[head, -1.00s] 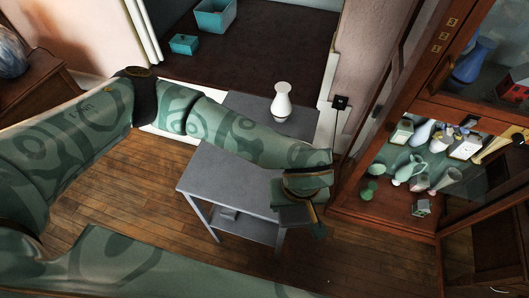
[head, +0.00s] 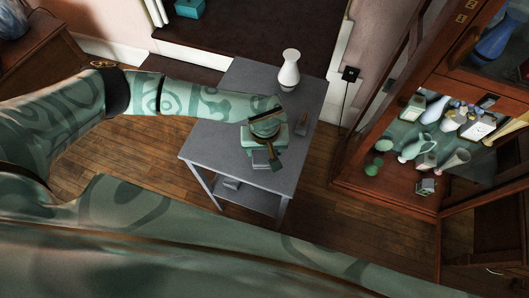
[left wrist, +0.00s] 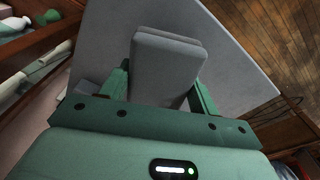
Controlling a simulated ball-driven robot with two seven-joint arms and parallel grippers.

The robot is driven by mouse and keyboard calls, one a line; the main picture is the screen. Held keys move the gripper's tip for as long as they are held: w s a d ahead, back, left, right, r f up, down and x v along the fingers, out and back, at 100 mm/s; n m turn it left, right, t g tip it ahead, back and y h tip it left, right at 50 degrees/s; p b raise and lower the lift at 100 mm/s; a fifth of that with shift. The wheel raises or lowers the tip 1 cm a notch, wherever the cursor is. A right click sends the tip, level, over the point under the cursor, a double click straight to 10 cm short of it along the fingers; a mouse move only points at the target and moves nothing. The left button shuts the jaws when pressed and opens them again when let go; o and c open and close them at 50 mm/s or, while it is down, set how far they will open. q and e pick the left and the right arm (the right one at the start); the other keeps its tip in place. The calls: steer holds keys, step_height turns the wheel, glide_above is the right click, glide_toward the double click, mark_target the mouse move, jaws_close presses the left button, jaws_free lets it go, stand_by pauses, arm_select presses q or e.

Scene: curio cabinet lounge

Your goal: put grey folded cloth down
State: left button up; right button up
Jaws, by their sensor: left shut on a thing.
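The grey folded cloth (left wrist: 168,66) is a thick folded pad between the fingers of my left gripper (left wrist: 162,95) in the left wrist view. In the head view my left gripper (head: 262,158) is over the right middle part of the grey table (head: 215,150), shut on the cloth, whose grey edge (head: 266,159) shows just below the gripper. The grey tabletop (left wrist: 100,42) lies behind the cloth in the left wrist view. I cannot tell whether the cloth touches the tabletop. My right gripper is not in view.
A white vase (head: 289,70) stands near the table's back right. A small grey object (head: 302,123) sits near the right edge. The left front of the top is bare. A wooden cabinet (head: 385,190) with vases stands to the right.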

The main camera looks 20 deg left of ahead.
mark_target(264, 154)
arm_select(q)
step_height(264, 154, down, 3)
steer(key=shift+a+f+b, duration=0.1)
steer(key=shift+f+b, duration=0.1)
steer(key=shift+b, duration=0.35)
steer(key=shift+r, duration=0.1)
